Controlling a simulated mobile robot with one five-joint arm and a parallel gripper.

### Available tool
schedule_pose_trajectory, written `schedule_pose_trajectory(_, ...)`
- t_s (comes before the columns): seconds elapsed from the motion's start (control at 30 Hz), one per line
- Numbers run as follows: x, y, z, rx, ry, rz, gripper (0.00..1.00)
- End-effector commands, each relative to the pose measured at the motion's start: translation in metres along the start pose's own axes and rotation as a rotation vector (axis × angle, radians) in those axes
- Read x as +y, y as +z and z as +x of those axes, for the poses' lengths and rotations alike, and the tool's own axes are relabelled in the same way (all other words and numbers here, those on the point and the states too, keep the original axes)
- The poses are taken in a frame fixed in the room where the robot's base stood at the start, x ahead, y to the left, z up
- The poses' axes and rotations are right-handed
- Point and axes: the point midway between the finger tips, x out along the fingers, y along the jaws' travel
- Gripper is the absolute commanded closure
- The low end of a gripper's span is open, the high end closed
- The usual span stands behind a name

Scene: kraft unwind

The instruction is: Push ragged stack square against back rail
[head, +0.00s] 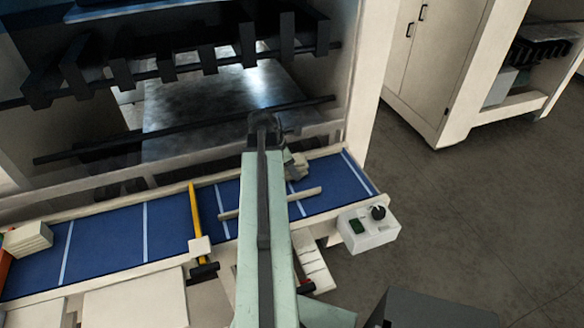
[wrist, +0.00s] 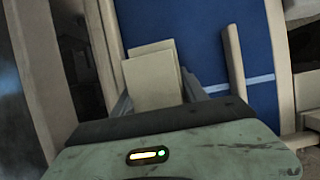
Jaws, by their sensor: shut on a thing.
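The ragged stack (wrist: 152,80) is a few cream sheets or cards, one offset behind another so their edges do not line up. In the wrist view it stands between the two grey fingers of my gripper (wrist: 157,98), which is shut on it. In the head view my arm hides most of the gripper and stack; a pale bit of the stack (head: 299,166) shows just right of the arm. The back rail (head: 322,153) is the cream strip along the far edge of the blue belt. It also shows left of the stack in the wrist view (wrist: 112,35).
The blue belt (head: 112,235) has white cross lines. A cream bar (head: 305,194) lies across it, nearer than the stack. A yellow arm (head: 195,210) crosses the belt left of mine. Another cream stack (head: 28,238) sits at the far left. A control box (head: 368,228) is at the right end.

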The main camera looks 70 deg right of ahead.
Motion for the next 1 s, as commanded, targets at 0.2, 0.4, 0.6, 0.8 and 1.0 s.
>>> schedule_pose_trajectory(0.2, 0.0030, -0.0001, -0.0001, 0.000, 0.000, -0.001, 0.90)
schedule_pose_trajectory(0.4, 0.0061, -0.0003, -0.0002, 0.000, 0.000, -0.001, 0.90)
schedule_pose_trajectory(0.6, 0.0092, -0.0005, -0.0002, 0.000, 0.000, -0.001, 0.90)
schedule_pose_trajectory(0.8, 0.0095, -0.0008, -0.0004, 0.000, 0.001, -0.002, 0.90)
schedule_pose_trajectory(1.0, 0.0099, -0.0009, -0.0005, -0.001, 0.002, -0.002, 0.90)
